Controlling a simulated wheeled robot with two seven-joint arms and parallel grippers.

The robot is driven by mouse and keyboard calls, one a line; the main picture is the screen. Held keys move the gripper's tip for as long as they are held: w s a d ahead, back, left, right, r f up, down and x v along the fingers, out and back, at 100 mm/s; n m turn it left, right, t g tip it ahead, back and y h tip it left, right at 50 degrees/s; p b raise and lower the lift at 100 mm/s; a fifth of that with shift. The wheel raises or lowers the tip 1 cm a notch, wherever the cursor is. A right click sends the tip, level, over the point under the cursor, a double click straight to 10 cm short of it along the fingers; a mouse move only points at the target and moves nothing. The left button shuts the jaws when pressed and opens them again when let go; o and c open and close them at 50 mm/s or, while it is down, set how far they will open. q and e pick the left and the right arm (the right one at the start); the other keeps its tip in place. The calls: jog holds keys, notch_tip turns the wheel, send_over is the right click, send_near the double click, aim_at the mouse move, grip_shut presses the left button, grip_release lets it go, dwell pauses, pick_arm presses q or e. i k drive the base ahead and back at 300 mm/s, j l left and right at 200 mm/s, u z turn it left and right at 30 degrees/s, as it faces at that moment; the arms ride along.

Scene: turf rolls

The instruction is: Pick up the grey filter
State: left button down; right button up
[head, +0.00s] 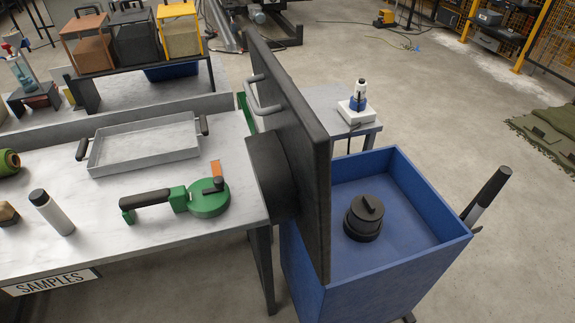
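Three box-shaped pieces with top handles stand in a row on a dark rack (90,97) at the back left. The middle one is dark grey (137,42) and looks like the grey filter, though I cannot be sure. A brown one (91,52) stands at its left and a yellow-framed one (182,38) at its right. The pieces stand close together, and their handles are at the top. Neither of my grippers is in view.
A tall dark panel (290,140) with a metal handle rises between the marble-topped table (110,240) and a blue bin (400,260). A black round object (364,218) sits in the bin. An empty tray (145,142) and a green tool (208,198) are on the table.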

aim_at(367, 211)
jog(key=k+l+z, duration=0.6)
jog(key=z, duration=0.15)
jog(key=k+l+z, duration=0.15)
jog(key=l+z, duration=0.2)
jog(key=l, duration=0.25)
